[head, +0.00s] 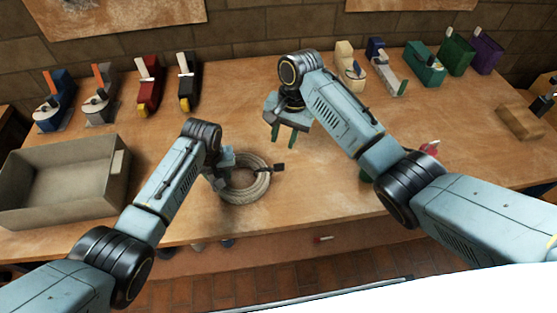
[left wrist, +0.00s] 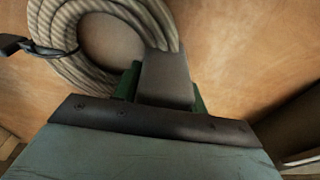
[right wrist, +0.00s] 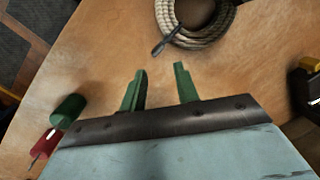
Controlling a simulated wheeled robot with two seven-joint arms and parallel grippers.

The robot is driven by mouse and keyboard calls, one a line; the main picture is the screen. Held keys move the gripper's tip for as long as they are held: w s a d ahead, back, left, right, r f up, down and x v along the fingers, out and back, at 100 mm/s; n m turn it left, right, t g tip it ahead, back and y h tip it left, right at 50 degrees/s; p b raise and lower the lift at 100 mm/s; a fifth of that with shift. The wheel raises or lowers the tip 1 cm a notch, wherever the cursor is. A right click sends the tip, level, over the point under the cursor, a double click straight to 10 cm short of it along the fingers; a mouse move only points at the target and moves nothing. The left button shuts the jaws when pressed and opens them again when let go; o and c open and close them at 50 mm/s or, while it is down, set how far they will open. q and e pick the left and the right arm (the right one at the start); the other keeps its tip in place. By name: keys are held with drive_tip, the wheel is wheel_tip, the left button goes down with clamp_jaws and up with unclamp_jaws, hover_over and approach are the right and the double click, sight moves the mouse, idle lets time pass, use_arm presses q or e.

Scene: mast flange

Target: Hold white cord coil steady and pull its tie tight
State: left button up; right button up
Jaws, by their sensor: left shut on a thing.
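The white cord coil (head: 258,190) lies flat on the workbench, a round ring of pale cord. Its dark tie (head: 278,168) wraps the right side of the ring in the head view, with a black tab sticking outward. The tie also shows in the left wrist view (left wrist: 30,46). My left gripper (head: 222,178) is shut on the side of the coil opposite the tie; its fingertips are partly hidden. My right gripper (head: 285,136) is open and empty above the bench, beyond the coil. In the right wrist view its green fingers (right wrist: 160,85) are apart, with the tab (right wrist: 160,47) ahead of them.
A grey open bin (head: 65,180) stands at the left. Several tools and holders line the back edge, including a red one (head: 149,85) and a teal one (head: 426,65). A wooden block (head: 520,122) lies at the right. A red and green object (right wrist: 58,125) lies near my right arm.

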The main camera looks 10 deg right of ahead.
sight(279, 164)
drive_tip(key=f+m+y, duration=0.1)
drive_tip(key=f+m, duration=0.2)
drive_tip(key=m, duration=0.1)
drive_tip(key=f+m, duration=0.4)
drive_tip(key=f+m+y, duration=0.1)
drive_tip(key=f+m, duration=0.2)
drive_tip(key=shift+a+f+m+y, duration=0.15)
drive_tip(key=shift+a+m+y, duration=0.15)
drive_tip(key=shift+m, duration=0.1)
clamp_jaws()
idle(0.4)
